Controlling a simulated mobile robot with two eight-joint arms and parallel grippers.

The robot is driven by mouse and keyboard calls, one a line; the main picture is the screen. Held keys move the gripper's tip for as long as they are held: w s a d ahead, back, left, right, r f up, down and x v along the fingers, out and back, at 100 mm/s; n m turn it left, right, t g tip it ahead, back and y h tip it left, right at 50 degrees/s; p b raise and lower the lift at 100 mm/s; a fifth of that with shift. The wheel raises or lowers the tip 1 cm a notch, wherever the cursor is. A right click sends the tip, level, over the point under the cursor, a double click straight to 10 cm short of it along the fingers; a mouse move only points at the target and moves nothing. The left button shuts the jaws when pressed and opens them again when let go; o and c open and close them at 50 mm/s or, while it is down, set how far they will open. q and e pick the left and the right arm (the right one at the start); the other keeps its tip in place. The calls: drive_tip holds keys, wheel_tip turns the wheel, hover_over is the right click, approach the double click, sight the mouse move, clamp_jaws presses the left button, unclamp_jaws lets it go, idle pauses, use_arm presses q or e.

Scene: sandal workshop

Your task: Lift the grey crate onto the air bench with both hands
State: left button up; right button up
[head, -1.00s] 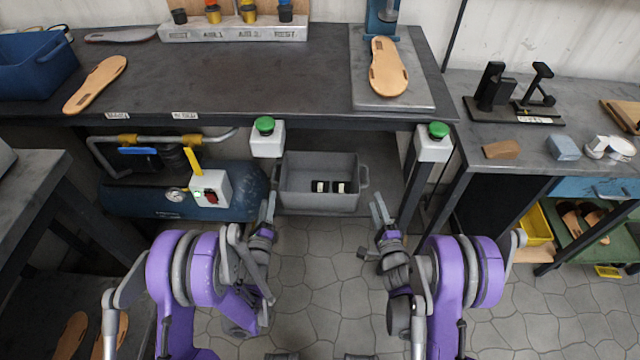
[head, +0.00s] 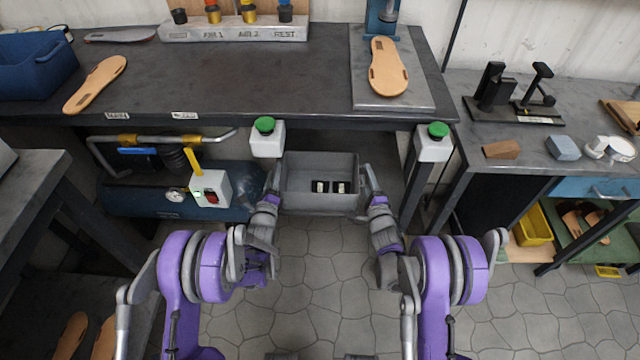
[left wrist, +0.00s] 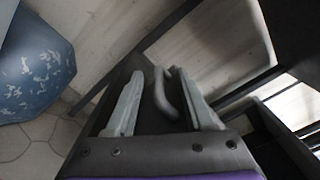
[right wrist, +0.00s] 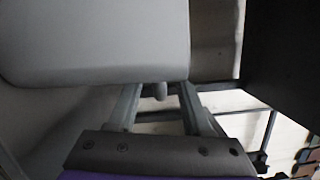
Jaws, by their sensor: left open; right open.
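The grey crate (head: 318,203) sits low under the front edge of the dark air bench (head: 250,75), with small black-and-pale items inside it. My left gripper (head: 273,189) is open at the crate's left end. In the left wrist view a curved grey handle (left wrist: 165,95) lies between its fingers, nearer the right one. My right gripper (head: 369,183) is open at the right end. In the right wrist view the crate's wall (right wrist: 95,40) fills the upper left, and a handle end (right wrist: 160,91) shows between the fingers. Contact cannot be told.
Two green buttons on white boxes (head: 266,145) (head: 434,150) flank the space above the crate at the bench edge. A blue bin (head: 35,70), tan soles (head: 95,84) and a press plate (head: 415,92) are on the bench. The bench top's middle is clear.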

use_arm(q)
clamp_jaws()
use_arm(e)
clamp_jaws()
use_arm(q)
drive_tip(key=shift+a, duration=0.1)
use_arm(e)
drive_tip(key=shift+d, duration=0.1)
idle(1.0)
